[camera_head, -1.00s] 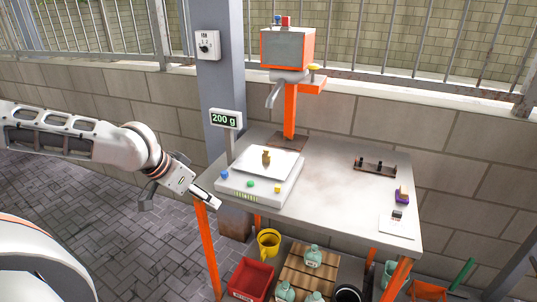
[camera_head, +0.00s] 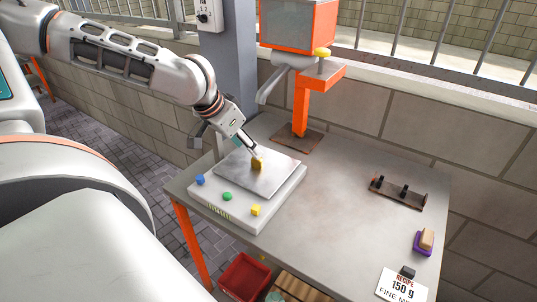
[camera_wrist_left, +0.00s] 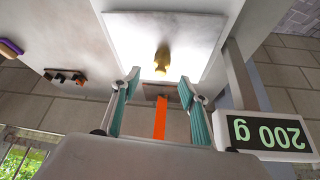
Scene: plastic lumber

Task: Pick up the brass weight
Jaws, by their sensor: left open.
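The small golden brass weight (camera_head: 257,164) stands on the square metal pan (camera_head: 235,178) of the white scale (camera_head: 238,218). My left gripper (camera_head: 252,151) is at the weight from the upper left in the head view. In the left wrist view the left gripper (camera_wrist_left: 159,79) is open, its two teal-padded fingers apart. The weight (camera_wrist_left: 162,60) shows between and beyond the fingertips there, and I cannot tell whether they touch it. The scale's display (camera_wrist_left: 268,132) reads 200 g, upside down. My right gripper is not in view.
The scale has blue, green and yellow buttons. An orange-posted dispenser (camera_head: 302,105) stands behind it. A dark rack (camera_head: 398,191), a purple-based block (camera_head: 424,241) and a recipe card reading 150 g (camera_head: 402,284) lie at the right. The table's middle (camera_head: 330,195) is clear.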

